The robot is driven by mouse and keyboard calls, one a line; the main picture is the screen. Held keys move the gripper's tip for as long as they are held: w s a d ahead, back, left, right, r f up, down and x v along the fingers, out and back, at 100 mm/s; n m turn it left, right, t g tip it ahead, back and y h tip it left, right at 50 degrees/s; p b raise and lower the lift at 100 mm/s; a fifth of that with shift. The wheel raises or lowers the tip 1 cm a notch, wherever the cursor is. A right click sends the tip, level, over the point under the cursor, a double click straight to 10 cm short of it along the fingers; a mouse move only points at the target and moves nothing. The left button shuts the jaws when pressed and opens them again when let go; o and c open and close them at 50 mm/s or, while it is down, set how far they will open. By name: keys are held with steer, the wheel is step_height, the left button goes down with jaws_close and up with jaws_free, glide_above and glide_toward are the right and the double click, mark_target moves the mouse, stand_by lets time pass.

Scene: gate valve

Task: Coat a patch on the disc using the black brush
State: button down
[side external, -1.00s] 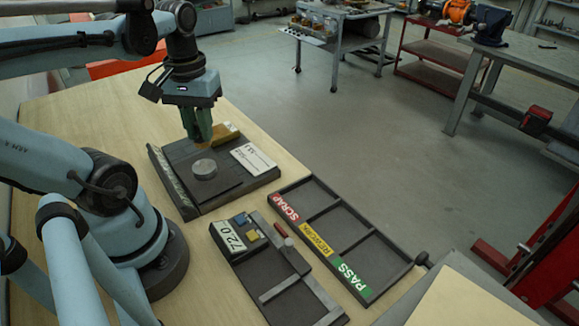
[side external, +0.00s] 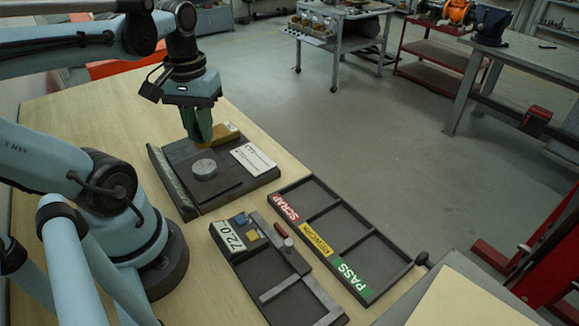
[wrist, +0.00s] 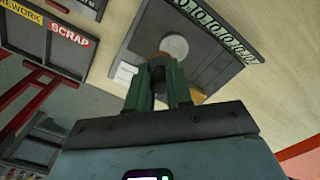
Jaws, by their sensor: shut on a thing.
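The disc (side external: 204,169) is a round grey piece lying flat on the dark fixture plate (side external: 227,186). It also shows in the wrist view (wrist: 174,46). My gripper (side external: 201,143) points down just behind the disc in the side view. Its green fingers (wrist: 158,88) are shut on the black brush (wrist: 157,74), whose dark body shows between them. A brownish tip shows at its end, beside the disc's edge in the wrist view. Whether the tip touches the disc or the plate I cannot tell. The fingers hide most of the brush in the side view.
A tan block (side external: 225,133) and a white label card (side external: 252,158) are at the fixture's back and right. A tray marked SCRAP, REWORK and PASS (side external: 342,238) lies to the right.

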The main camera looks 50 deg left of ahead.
steer(key=shift+f, duration=3.65)
steer(key=shift+s+a+f, duration=0.1)
steer(key=shift+a+f, duration=0.05)
steer(key=shift+a, duration=1.35)
steer(key=shift+a+f, duration=0.1)
steer(key=shift+a, duration=1.4)
steer(key=shift+d, duration=3.05)
steer(key=shift+r, duration=4.05)
steer(key=shift+a, duration=0.1)
steer(key=a+f+n, duration=0.1)
steer(key=a+f, duration=0.1)
steer(key=a, duration=0.2)
steer(key=s+a+f, duration=0.1)
steer(key=a+f, duration=0.1)
steer(key=a, duration=0.3)
steer(key=s+a+f+n, duration=0.1)
steer(key=a+f, duration=0.1)
steer(key=a, duration=0.3)
steer(key=shift+a+f+n, duration=0.1)
steer(key=shift+f+n, duration=0.1)
steer(key=shift+n, duration=0.1)
steer(key=shift+f, duration=2)
